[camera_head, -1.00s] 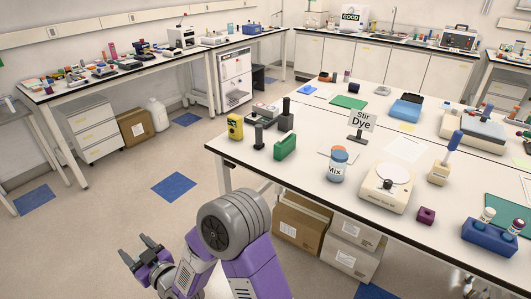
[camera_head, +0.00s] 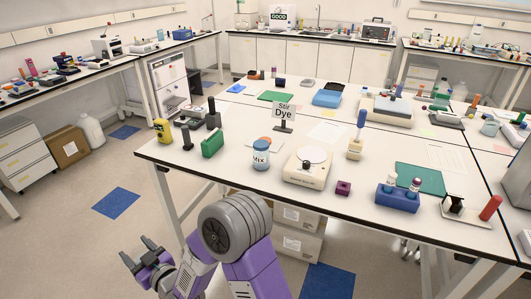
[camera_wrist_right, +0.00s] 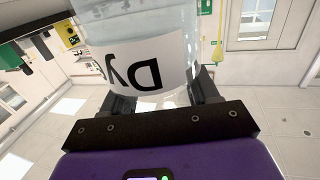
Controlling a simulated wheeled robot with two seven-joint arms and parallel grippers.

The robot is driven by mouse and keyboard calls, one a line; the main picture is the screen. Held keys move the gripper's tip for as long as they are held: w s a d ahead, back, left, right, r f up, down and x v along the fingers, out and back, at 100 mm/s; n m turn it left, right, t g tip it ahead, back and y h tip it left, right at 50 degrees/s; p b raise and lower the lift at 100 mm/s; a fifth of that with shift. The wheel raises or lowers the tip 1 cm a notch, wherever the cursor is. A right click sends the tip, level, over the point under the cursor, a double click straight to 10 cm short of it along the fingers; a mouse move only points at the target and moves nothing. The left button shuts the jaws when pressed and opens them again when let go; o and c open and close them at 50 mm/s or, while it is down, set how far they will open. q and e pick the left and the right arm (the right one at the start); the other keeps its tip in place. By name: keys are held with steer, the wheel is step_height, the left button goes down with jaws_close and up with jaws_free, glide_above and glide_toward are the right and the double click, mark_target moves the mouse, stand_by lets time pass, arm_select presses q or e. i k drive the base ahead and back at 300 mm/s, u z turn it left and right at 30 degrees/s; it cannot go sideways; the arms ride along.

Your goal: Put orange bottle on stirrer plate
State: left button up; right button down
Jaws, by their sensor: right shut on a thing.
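My right gripper (camera_wrist_right: 165,105) is shut on a clear bottle (camera_wrist_right: 145,65) in the right wrist view. Its white label reads upside down "Dy". Its cap is out of sight, and no orange shows on it. In the head view a dark gripper (camera_head: 138,251) at the lower left stands with its fingers apart and no bottle visible between them. I take it to be my left one. A white stirrer plate (camera_head: 308,166) with a round pale top stands on the table, its top bare. A "Stir Dye" sign (camera_head: 284,110) stands behind it.
A blue-capped "Mix" bottle (camera_head: 260,155) stands just left of the stirrer plate. A purple block (camera_head: 343,188) and a blue rack (camera_head: 397,198) are to its right. A yellow device (camera_head: 162,131) and a green rack (camera_head: 213,142) stand near the table's left end.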

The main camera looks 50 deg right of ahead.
mark_target(313, 154)
steer(key=z, duration=1.4)
